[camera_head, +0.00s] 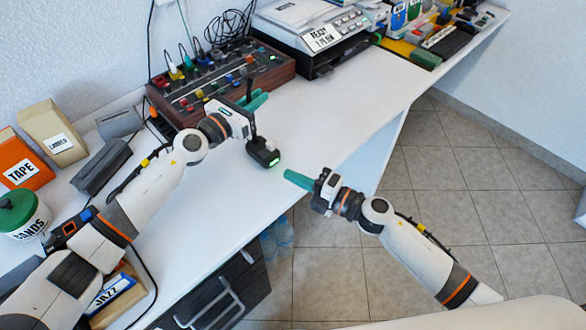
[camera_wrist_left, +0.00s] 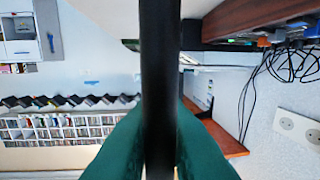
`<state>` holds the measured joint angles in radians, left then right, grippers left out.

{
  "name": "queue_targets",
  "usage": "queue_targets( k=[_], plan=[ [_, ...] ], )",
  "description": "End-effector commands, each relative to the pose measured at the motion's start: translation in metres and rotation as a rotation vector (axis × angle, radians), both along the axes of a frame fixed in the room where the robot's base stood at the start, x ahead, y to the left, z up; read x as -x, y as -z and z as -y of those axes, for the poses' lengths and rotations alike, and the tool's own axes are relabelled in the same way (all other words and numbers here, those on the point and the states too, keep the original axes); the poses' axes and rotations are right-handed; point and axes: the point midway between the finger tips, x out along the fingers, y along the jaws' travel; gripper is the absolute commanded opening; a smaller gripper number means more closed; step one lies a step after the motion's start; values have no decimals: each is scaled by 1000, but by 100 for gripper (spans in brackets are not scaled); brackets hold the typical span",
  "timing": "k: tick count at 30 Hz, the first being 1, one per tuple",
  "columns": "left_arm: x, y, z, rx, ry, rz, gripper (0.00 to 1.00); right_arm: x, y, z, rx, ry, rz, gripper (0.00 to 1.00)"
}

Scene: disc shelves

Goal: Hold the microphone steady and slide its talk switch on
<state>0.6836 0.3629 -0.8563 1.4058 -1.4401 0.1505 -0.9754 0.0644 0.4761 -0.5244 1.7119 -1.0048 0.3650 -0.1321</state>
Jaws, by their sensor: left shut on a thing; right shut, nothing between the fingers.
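My left gripper (camera_head: 258,100), with teal fingers, is shut on the microphone (camera_head: 263,152), above the white table. The microphone is a black shaft with a dark block at its lower end and a small green spot on that block. In the left wrist view its black shaft (camera_wrist_left: 160,75) runs upright between the teal fingers. The talk switch is too small to make out, so its position cannot be told. My right gripper (camera_head: 298,179) is shut and empty, below and right of the block, apart from it, near the table's front edge.
A wooden-sided mixer (camera_head: 222,82) with coloured plugs stands behind my left gripper. A grey device (camera_head: 315,40) with a label is at the back. An orange TAPE box (camera_head: 22,160) and a green-lidded tub (camera_head: 20,212) stand at left. The table's right part (camera_head: 350,105) is clear.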

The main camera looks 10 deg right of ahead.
Motion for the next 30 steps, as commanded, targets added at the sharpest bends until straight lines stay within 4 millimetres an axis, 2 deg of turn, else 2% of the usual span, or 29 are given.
queue_targets(
  k=[1, 2, 6, 17, 23, 30],
  plan=[
    [0, 0, 0, -1, -1, -1, 0, 0, 0, 0, 0, 0, 0, 0],
    [0, 0, 0, -1, -1, -1, 16, 0, 0, 0, 0, 0, 0, 0],
    [0, 0, 0, 0, -1, 0, 38, 0, 0, 0, 0, 0, 0, 0],
    [2, 1, -4, -2, -1, -1, 38, 0, 0, 0, 0, 0, 0, 0],
    [23, 1, -26, -5, 0, 1, 38, 0, 0, 0, 0, 0, 0, 0],
    [59, 2, -64, -1, -2, -4, 38, 0, 0, 0, 0, 0, 0, 0]
  ],
)
